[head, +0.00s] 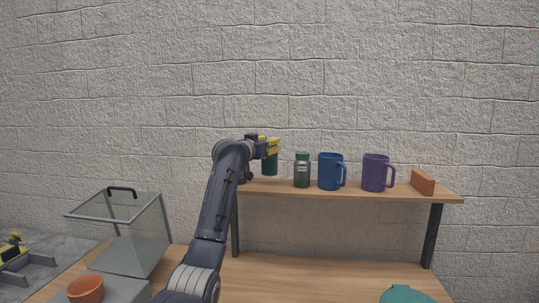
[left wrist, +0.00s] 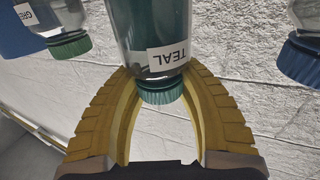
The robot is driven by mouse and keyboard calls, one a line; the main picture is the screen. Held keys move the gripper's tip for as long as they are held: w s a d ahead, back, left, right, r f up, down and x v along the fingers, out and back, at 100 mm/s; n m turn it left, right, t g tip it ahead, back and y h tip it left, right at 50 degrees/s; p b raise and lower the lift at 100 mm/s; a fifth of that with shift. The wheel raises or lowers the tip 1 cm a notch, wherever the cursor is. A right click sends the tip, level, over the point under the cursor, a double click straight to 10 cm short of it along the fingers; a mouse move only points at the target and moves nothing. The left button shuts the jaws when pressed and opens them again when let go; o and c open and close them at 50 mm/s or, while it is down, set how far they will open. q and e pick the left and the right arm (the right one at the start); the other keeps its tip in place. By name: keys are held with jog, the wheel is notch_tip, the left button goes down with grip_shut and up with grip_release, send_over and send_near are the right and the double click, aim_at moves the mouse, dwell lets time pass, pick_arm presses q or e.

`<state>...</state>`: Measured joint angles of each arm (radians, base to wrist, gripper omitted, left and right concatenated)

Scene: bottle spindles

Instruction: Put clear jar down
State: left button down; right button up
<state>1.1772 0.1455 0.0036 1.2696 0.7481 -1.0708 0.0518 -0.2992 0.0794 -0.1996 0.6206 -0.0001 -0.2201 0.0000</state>
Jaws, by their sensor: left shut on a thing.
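My left gripper (head: 270,146), with yellow fingers, is over the left end of the shelf and shut on a clear jar (head: 270,165) with dark teal contents. In the left wrist view the jar (left wrist: 150,22) has a teal ridged cap and a label reading TEAL. There the yellow fingers (left wrist: 160,75) close around its cap end. The jar looks upright, with its base close to the shelf top; I cannot tell whether it touches. My right gripper is not in view.
The wooden shelf (head: 350,193) also holds a green-capped bottle (head: 302,172), a blue mug (head: 330,172), a purple mug (head: 375,173) and an orange block (head: 422,182). Another capped jar (left wrist: 303,58) is at the right of the wrist view. A glass bin (head: 150,235) stands lower left.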

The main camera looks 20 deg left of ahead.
pick_arm(q)
jog(key=shift+f, duration=1.8)
jog(key=shift+f, duration=0.1)
jog(key=c, duration=0.9)
grip_release()
jog(key=shift+f, duration=0.1)
jog(key=shift+v, duration=6)
